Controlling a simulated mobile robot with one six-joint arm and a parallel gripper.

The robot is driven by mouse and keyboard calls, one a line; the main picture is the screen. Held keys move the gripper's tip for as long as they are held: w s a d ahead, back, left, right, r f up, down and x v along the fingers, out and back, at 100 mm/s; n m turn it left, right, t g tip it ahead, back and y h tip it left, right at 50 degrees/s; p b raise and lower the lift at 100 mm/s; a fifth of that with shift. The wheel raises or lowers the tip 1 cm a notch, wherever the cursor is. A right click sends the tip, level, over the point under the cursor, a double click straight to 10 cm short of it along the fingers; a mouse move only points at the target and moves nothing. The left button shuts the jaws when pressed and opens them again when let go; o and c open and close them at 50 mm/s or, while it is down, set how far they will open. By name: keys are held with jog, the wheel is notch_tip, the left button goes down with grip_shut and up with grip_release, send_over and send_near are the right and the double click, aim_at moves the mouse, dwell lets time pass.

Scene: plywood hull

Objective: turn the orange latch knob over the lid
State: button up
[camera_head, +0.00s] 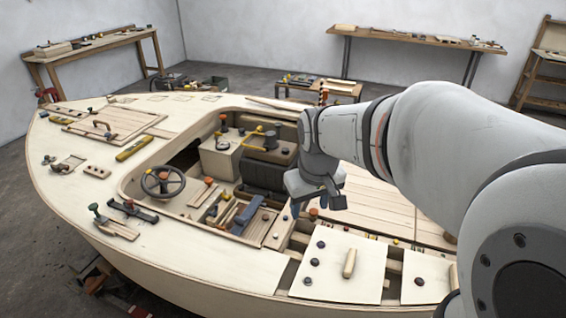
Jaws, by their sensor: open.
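My gripper (319,205) hangs from the arm over the middle of the boat, open, with nothing seen between its fingers. A small orange knob (313,213) shows just below it, close to the far edge of a pale square lid (325,284) with a wooden handle and dark round knobs. I cannot tell whether this knob reaches over the lid. Other orange knobs show in the cockpit: one on a small wooden piece (208,180) right of the steering wheel, one near the console (223,118). Which one is the latch is unclear. My arm hides part of the deck at right.
The plywood hull (190,262) fills the middle. Its cockpit holds a steering wheel (163,182), a dark seat (263,178) and a blue tool (248,209). Clamps and tools lie on the left deck. Workbenches (100,45) stand along the walls.

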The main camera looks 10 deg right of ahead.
jog(key=w+d+f+n, duration=0.1)
jog(key=w+d, duration=0.1)
jog(key=w, duration=0.6)
jog(key=n+g+p, duration=0.2)
jog(key=n+p, duration=0.1)
jog(key=n, duration=0.2)
send_over(314, 211)
notch_tip(314, 211, down, 20)
jog(key=shift+s+f, duration=0.1)
jog(key=shift+f, duration=0.15)
notch_tip(314, 211, down, 8)
jog(key=p, duration=0.2)
jog(key=shift+p, duration=0.35)
